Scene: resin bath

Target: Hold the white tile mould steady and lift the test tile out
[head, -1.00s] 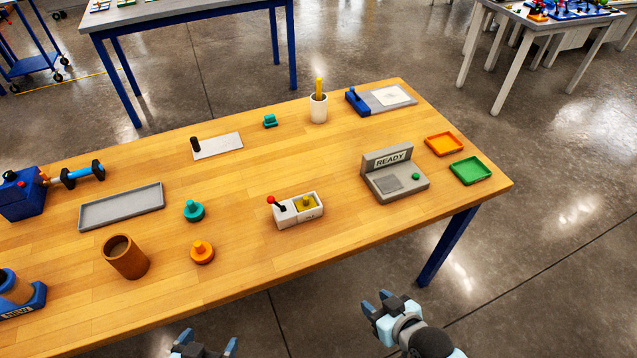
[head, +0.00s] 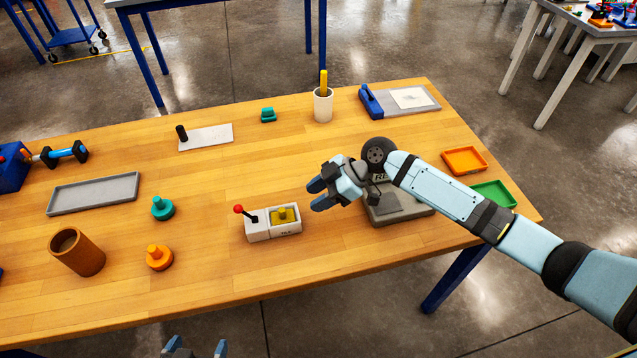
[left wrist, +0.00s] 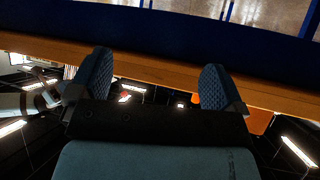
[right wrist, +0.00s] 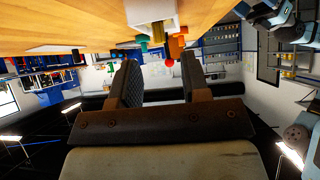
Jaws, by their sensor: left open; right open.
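The white tile mould (head: 258,231) sits on the wooden table in the middle of the head view. It has a red-knobbed lever (head: 239,210) at its left end. The yellow test tile (head: 284,216) with its raised knob lies in the mould's right-hand recess. My right gripper (head: 316,194) is open and empty, above the table to the right of and behind the mould. The mould also shows at the top of the right wrist view (right wrist: 152,14), apart from the fingers. My left gripper (head: 194,350) is open and empty at the bottom edge of the head view, in front of the table.
The grey READY device (head: 400,208) stands behind my right arm. An orange knobbed piece (head: 159,258), a teal one (head: 162,208) and a brown cup (head: 78,252) stand left of the mould. Orange (head: 464,160) and green (head: 495,193) trays lie right. The table in front of the mould is clear.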

